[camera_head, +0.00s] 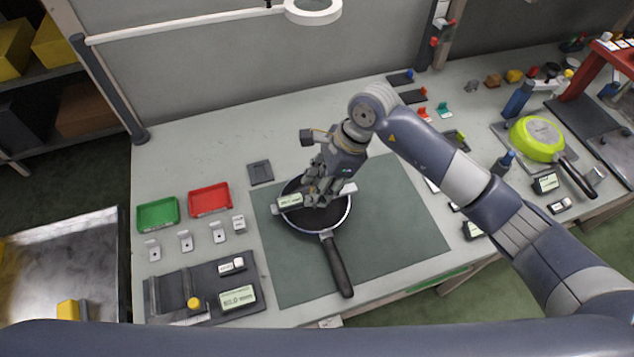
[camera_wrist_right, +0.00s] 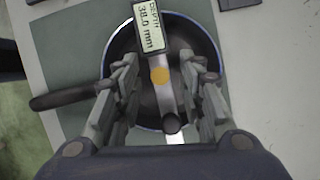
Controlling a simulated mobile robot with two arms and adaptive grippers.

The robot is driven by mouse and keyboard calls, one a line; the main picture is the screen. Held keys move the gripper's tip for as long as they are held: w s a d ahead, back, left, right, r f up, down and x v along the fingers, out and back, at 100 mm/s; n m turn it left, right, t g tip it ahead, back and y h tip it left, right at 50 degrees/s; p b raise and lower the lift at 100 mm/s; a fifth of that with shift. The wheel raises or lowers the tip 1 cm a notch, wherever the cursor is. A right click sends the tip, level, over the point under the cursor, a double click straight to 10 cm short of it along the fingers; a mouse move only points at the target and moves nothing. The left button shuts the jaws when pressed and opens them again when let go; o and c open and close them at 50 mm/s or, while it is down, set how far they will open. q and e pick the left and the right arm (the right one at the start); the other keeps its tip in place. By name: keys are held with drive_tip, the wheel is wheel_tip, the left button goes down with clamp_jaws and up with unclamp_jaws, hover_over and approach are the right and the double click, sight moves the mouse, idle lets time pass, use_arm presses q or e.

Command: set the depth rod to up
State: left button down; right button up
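A black frying pan (camera_head: 328,226) lies on the green mat, its handle toward the front. A depth gauge with a display (camera_head: 290,201) lies across it, and its pale end (camera_head: 349,189) shows at the right. I cannot make out the depth rod's position. My right gripper (camera_head: 318,190) is over the pan; its fingers (camera_wrist_right: 163,82) stand apart either side of the bar. My left gripper is not seen.
The green mat (camera_head: 400,235) has free room right of the pan. Green (camera_head: 158,213) and red (camera_head: 210,199) trays, several small brackets and a dark fixture (camera_head: 215,270) with another display stand left. A lime pan (camera_head: 537,138) stands at the right, beyond my arm.

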drive_tip(key=shift+a+f, duration=0.1)
drive_tip(key=shift+f, duration=0.1)
drive_tip(key=shift+c, duration=0.2)
clamp_jaws()
drive_tip(key=shift+r+p, duration=0.35)
drive_tip(key=shift+r, duration=1.8)
drive_tip(key=shift+o, duration=0.2)
unclamp_jaws()
drive_tip(key=v, duration=1.2)
drive_tip(key=shift+f, duration=0.1)
